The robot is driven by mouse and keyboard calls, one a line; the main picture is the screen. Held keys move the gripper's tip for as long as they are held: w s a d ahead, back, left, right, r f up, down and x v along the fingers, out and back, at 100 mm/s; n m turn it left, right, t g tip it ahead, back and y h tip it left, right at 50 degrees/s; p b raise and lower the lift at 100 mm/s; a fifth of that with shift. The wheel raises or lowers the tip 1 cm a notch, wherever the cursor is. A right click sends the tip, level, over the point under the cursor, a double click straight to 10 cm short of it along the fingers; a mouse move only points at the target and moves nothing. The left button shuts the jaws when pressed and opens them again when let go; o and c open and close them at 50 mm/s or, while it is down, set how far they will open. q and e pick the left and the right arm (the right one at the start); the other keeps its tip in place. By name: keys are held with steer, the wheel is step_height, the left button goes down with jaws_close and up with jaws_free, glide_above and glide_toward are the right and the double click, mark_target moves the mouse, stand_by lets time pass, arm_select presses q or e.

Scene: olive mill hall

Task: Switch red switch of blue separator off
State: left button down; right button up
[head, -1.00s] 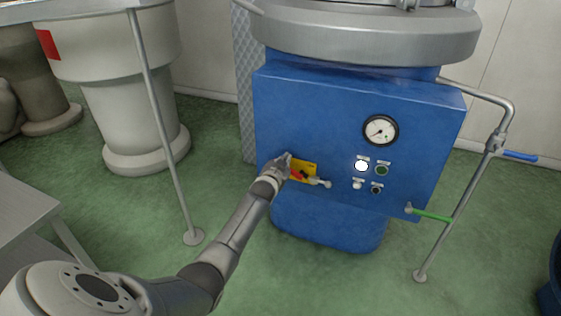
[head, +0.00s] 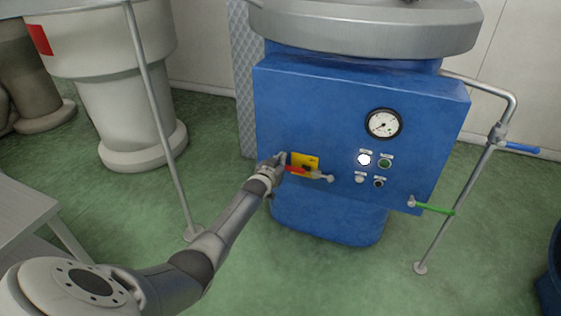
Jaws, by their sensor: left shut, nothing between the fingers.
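The blue separator (head: 330,110) stands in the middle of the head view under a wide steel rim. On the left of its front panel is a yellow plate (head: 306,159). The red switch (head: 297,170) lies nearly level across the plate's lower part, with a grey rod and round end reaching to the right. My left gripper (head: 280,161) is shut and empty at the left edge of the plate, close to the switch's left end. I cannot tell whether it touches. My right gripper is not in view.
The panel also has a pressure gauge (head: 383,123), a white lamp (head: 364,159) and small buttons. A pipe with a blue handle (head: 522,146) and a green handle (head: 434,207) stands at the right. A thin post (head: 160,120) stands left of my arm.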

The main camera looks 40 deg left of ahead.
arm_select(q)
steer(key=shift+s, duration=0.15)
steer(key=v, duration=1.1)
steer(key=shift+s, duration=0.35)
steer(key=shift+d+r, duration=0.1)
stand_by(0.5)
